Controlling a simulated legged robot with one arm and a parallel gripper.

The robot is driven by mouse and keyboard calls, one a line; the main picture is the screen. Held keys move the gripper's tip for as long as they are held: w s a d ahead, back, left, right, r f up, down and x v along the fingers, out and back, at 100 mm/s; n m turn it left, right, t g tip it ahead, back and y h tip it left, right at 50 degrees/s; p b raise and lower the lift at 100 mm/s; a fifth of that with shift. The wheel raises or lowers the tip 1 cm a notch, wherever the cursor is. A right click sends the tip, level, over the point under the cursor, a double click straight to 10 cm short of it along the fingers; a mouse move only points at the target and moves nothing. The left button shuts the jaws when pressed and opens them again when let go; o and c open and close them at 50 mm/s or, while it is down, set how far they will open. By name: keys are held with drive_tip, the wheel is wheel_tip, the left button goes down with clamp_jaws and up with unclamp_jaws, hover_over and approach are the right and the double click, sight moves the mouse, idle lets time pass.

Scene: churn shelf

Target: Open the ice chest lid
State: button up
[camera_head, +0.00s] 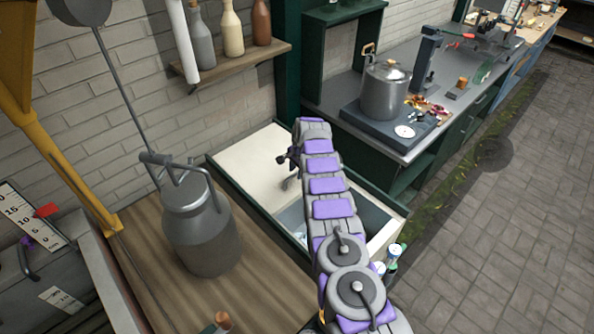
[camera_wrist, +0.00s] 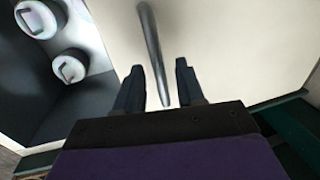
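The ice chest (camera_head: 228,182) is a dark green-rimmed box against the wall in the head view. A cream lid panel (camera_head: 252,160) covers its far left part. The nearer right part is uncovered and shows a grey-blue interior (camera_head: 370,213). My gripper (camera_head: 289,165) is over the lid, partly hidden by my arm. In the wrist view my gripper (camera_wrist: 158,85) is open, its dark fingers on either side of a grey metal handle bar (camera_wrist: 152,50) on the cream lid (camera_wrist: 230,45). Gaps show between bar and fingers.
White-capped items (camera_wrist: 70,66) show in the dark opening left of the lid. A milk churn (camera_head: 205,225) stands on the wooden surface to the left. A pot (camera_head: 384,90) stands on the right counter. A bottle shelf (camera_head: 235,60) is above. Paved floor at right is clear.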

drive_tip(key=shift+r, duration=0.15)
wheel_tip(320, 180, up, 17)
drive_tip(key=s+d+p, duration=0.1)
drive_tip(key=s+d, duration=0.1)
drive_tip(key=shift+s+p, duration=0.3)
drive_tip(key=shift+p, duration=0.05)
idle(0.7)
drive_tip(key=s+r+n+g+b, duration=0.1)
drive_tip(key=s+r+n, duration=0.1)
drive_tip(key=s+r, duration=0.5)
drive_tip(key=s+r+n, duration=0.2)
drive_tip(key=s+r, duration=0.1)
drive_tip(key=s, duration=0.8)
drive_tip(key=s+r+n+g+b, duration=0.1)
drive_tip(key=s+r+n, duration=0.1)
drive_tip(key=s+r, duration=0.6)
drive_tip(key=s+d+f+n, duration=0.1)
drive_tip(key=s+f, duration=0.1)
drive_tip(key=s, duration=0.9)
drive_tip(key=s+d+f+n+g+h+b, duration=0.1)
drive_tip(key=s+d+f+n, duration=0.1)
drive_tip(key=s, duration=0.9)
drive_tip(key=s+d+f+n, duration=0.1)
drive_tip(key=s+f, duration=0.1)
drive_tip(key=s, duration=1)
drive_tip(key=shift+d+f+g, duration=0.25)
drive_tip(key=shift+f+g, duration=0.05)
